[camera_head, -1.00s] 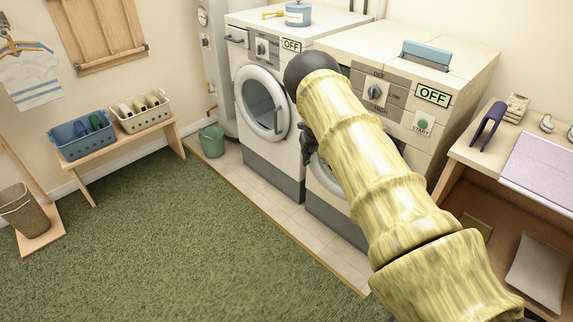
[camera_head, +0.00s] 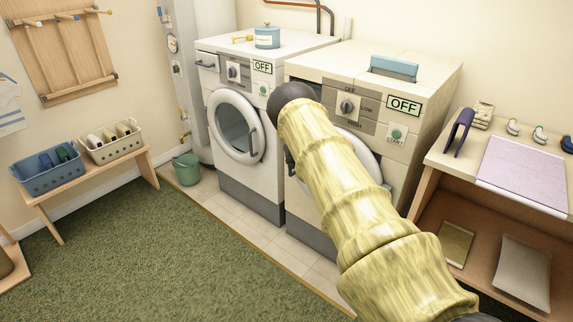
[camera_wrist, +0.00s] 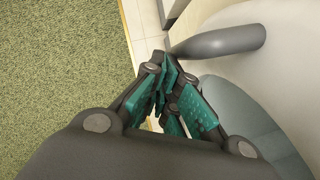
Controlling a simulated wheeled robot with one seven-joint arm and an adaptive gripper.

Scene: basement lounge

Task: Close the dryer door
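The dryer (camera_head: 405,135) is the right-hand white machine, with a heat dial and an OFF display. Its round white-rimmed door (camera_head: 369,158) is mostly hidden behind my arm in the head view, so how far it stands open is unclear there. In the wrist view the white door rim (camera_wrist: 286,50), grey handle (camera_wrist: 220,42) and dark glass (camera_wrist: 235,105) lie close to the right of my gripper (camera_wrist: 167,68). My gripper's teal-padded fingers come together at their tips with nothing visible between them. Contact with the door or handle is unclear.
The washer (camera_head: 265,165) with its round door stands left of the dryer. A green bucket (camera_head: 187,169) and a bench (camera_head: 148,166) with two baskets are farther left. A wooden table (camera_head: 440,160) stands right of the dryer. Green carpet (camera_head: 160,260) in front is clear.

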